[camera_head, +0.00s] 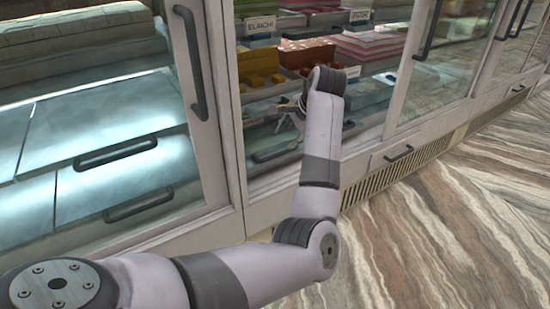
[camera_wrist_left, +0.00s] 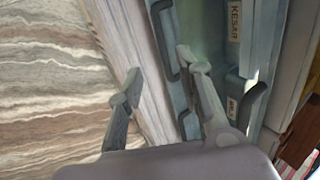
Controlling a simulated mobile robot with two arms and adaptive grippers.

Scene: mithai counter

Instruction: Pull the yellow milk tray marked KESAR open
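In the left wrist view a label reading KESAR (camera_wrist_left: 235,20) sits on a teal tray front, turned sideways. A dark bar handle (camera_wrist_left: 164,42) lies left of it in that view. My left gripper (camera_head: 285,113) is at the counter front, partly hidden by its own wrist in the head view. Its fingers are spread and empty in the left wrist view (camera_wrist_left: 158,72). The handle shows between the two fingertips, near the right one; I cannot tell whether they touch. Yellow sweets (camera_head: 258,65) show behind the gripper. My right gripper is not in view.
A second dark handle (camera_wrist_left: 250,102) sits beside another label. ELAICHI (camera_head: 260,25) and ROSE (camera_head: 360,15) labels mark upper trays. A door frame with a vertical handle (camera_head: 190,60) stands to the left, another door frame to the right. The striped floor (camera_head: 460,220) in front is clear.

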